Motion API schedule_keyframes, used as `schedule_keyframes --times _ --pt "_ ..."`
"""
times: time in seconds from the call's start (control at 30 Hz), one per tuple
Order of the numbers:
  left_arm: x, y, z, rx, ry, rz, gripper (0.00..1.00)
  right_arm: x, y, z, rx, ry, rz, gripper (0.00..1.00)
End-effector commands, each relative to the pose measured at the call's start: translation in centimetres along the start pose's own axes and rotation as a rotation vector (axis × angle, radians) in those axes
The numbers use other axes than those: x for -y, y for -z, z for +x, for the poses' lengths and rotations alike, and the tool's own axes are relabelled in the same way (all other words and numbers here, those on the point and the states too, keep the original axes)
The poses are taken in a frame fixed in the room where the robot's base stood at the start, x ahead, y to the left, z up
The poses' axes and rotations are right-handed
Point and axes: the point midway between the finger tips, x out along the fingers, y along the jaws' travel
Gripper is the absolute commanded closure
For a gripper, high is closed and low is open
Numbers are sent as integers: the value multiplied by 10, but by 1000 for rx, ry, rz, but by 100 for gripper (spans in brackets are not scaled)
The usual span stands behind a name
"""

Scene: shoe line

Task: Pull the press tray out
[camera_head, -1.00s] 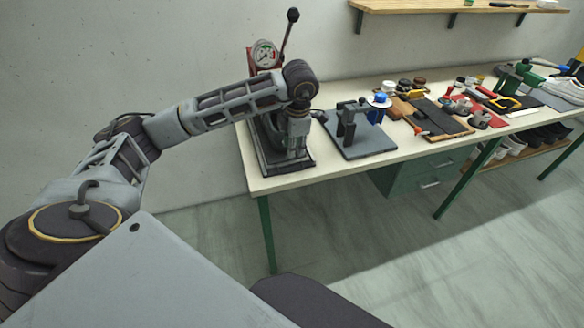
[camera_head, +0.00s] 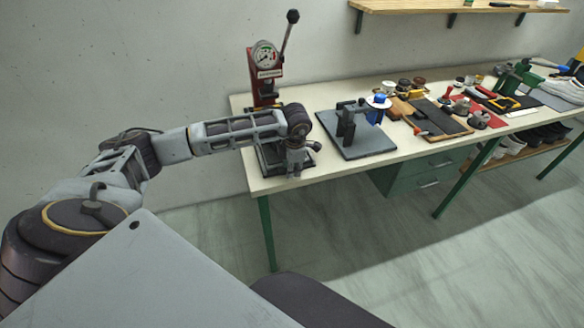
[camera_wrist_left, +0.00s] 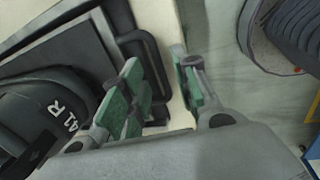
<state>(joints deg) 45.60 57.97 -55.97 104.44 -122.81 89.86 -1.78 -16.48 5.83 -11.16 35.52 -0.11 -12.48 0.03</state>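The press (camera_head: 265,85), red with a round gauge and an upright lever, stands at the left end of the workbench. Its dark tray (camera_head: 268,160) sits low at the front, partly hidden by my left arm. In the left wrist view the dark tray (camera_wrist_left: 75,45) has a dark loop handle (camera_wrist_left: 150,62) on its edge. The left finger overlaps the handle in the picture; contact cannot be told. My right gripper is not in view.
A dark plate with an upright fixture (camera_head: 370,145) stands close to the right of the press. Several tools and parts lie farther right on the workbench (camera_head: 260,185). A green drawer unit (camera_head: 418,176) hangs below. The floor in front is clear.

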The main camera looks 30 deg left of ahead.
Motion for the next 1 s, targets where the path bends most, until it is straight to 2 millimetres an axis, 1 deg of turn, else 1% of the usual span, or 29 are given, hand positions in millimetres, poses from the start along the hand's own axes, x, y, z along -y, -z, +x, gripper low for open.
schedule_keyframes --times 0.2,0.37,0.47,0.6,0.63,1.0 --pt "0 0 5 -1 0 1 70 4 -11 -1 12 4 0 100" --pt "0 0 4 -1 0 1 70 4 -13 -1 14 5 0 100" --pt "0 0 4 -1 0 1 80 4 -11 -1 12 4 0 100" --pt "0 0 4 -1 0 1 98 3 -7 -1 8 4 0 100" --pt "0 0 4 -1 0 1 100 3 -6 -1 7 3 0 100" --pt "1 0 4 0 0 1 100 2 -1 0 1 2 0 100"
